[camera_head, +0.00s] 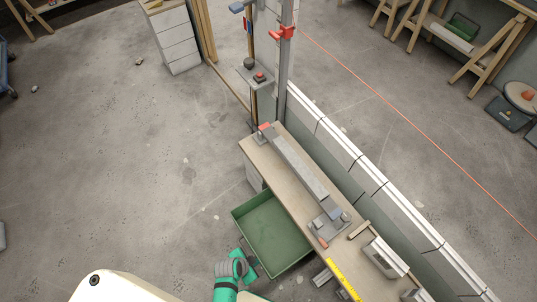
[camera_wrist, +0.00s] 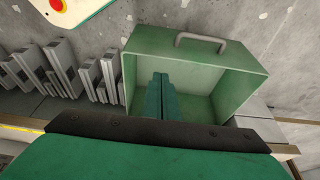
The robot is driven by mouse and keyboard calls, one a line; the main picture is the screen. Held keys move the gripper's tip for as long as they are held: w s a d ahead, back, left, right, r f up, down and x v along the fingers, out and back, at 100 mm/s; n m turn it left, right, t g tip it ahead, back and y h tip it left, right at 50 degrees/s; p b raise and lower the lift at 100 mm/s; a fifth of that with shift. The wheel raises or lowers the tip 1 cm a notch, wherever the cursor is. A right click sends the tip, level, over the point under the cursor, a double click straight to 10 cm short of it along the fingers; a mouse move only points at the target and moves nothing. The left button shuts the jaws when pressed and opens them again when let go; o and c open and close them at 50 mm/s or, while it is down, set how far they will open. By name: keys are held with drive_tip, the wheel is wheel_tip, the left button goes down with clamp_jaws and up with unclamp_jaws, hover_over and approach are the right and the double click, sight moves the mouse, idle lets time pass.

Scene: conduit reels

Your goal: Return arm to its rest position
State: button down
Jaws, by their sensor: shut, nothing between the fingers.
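My gripper (camera_wrist: 162,80) shows in the wrist view as two teal fingers pressed together, with nothing between them. The fingers appear in front of an open green drawer (camera_wrist: 235,92) with a grey handle (camera_wrist: 201,40). I cannot tell how far they are above or inside it. In the head view the drawer (camera_head: 286,262) stands pulled out from the left side of the workbench (camera_head: 297,202) and looks empty. My teal and grey arm is at the bottom centre, beside the drawer's lower left corner. The fingertips are hard to make out there.
A long grey rail (camera_head: 297,168) lies on the bench, with a clamp at its lower end (camera_head: 328,224). A grey upright post (camera_head: 285,75) stands at the bench's far end. A white drawer cabinet (camera_head: 176,42) is at the back. The floor on the left is mostly clear.

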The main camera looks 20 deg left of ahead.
drive_tip(key=d+r+n+t, duration=0.2)
drive_tip(key=d+r+t, duration=0.2)
drive_tip(key=r, duration=1)
drive_tip(key=d+r+n+t+y, duration=0.1)
drive_tip(key=d+r+t, duration=0.3)
drive_tip(key=r, duration=0.9)
drive_tip(key=s+d+r+n+t+y, duration=0.1)
drive_tip(key=d+r+n+t, duration=0.2)
drive_tip(key=r, duration=1.1)
drive_tip(key=shift+d+r+n+t, duration=0.35)
drive_tip(key=shift+d+n+t, duration=0.1)
drive_tip(key=shift+t, duration=0.15)
